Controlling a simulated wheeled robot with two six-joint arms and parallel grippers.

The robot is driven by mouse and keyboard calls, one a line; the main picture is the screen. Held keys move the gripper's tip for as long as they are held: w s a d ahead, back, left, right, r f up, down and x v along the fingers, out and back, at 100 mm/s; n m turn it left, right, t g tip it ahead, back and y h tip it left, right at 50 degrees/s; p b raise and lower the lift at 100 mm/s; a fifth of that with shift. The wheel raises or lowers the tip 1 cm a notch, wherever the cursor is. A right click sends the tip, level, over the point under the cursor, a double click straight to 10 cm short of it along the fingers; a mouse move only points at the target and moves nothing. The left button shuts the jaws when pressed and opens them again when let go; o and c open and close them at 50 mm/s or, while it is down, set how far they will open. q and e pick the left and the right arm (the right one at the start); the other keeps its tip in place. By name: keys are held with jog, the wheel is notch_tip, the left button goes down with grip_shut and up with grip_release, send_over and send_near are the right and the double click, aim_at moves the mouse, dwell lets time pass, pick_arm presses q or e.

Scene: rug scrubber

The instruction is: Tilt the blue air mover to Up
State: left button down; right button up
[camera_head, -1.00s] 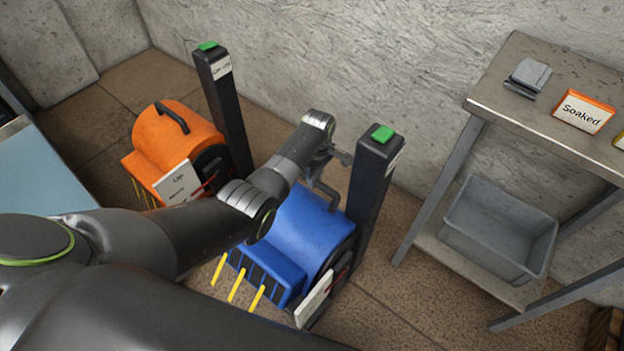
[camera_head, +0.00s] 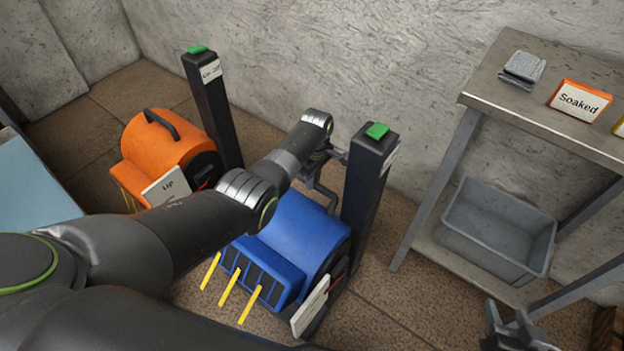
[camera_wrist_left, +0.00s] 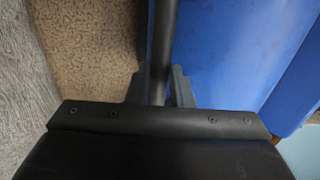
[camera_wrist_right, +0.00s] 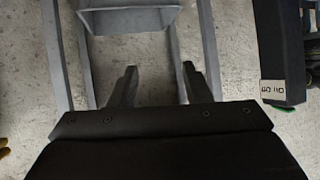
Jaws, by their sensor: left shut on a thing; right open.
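The blue air mover (camera_head: 298,232) stands on the floor, with yellow strips at its front outlet and a dark handle (camera_head: 328,196) on top. A white card (camera_head: 310,308) is at its right side; its text is not readable. My left gripper (camera_head: 335,155) is above and behind the mover. In the left wrist view my left gripper (camera_wrist_left: 159,82) is shut on the dark handle bar (camera_wrist_left: 163,35), beside the blue housing (camera_wrist_left: 225,50). My right gripper (camera_head: 512,322) is open and empty at the lower right; its spread fingers show in the right wrist view (camera_wrist_right: 158,85).
A dark post (camera_head: 369,190) with a green top stands close to the mover's right. An orange air mover (camera_head: 150,148) with an "Up" card (camera_head: 167,187) and another post (camera_head: 210,105) are at left. A metal table (camera_head: 490,85) with a grey bin (camera_head: 497,235) beneath stands at right.

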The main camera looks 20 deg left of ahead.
pick_arm(q)
jog(key=shift+w+d, duration=0.25)
jog(key=shift+w, duration=0.25)
pick_arm(e)
jog(key=r, duration=0.1)
jog(key=w+t, duration=0.1)
jog(key=r+t, duration=0.1)
jog(key=shift+w+d+r, duration=0.25)
jog(key=shift+w+r, duration=0.05)
jog(key=shift+w, duration=0.05)
pick_arm(q)
jog(key=c, duration=1.6)
grip_release()
jog(key=shift+w+d, duration=0.15)
jog(key=o, duration=0.3)
jog(key=shift+w+d+f, duration=0.1)
jog(key=shift+w+f, duration=0.05)
jog(key=shift+f, duration=0.2)
pick_arm(e)
jog(key=shift+w+d+f+h, duration=0.1)
jog(key=shift+w+f+h, duration=0.1)
jog(key=shift+w+h, duration=0.1)
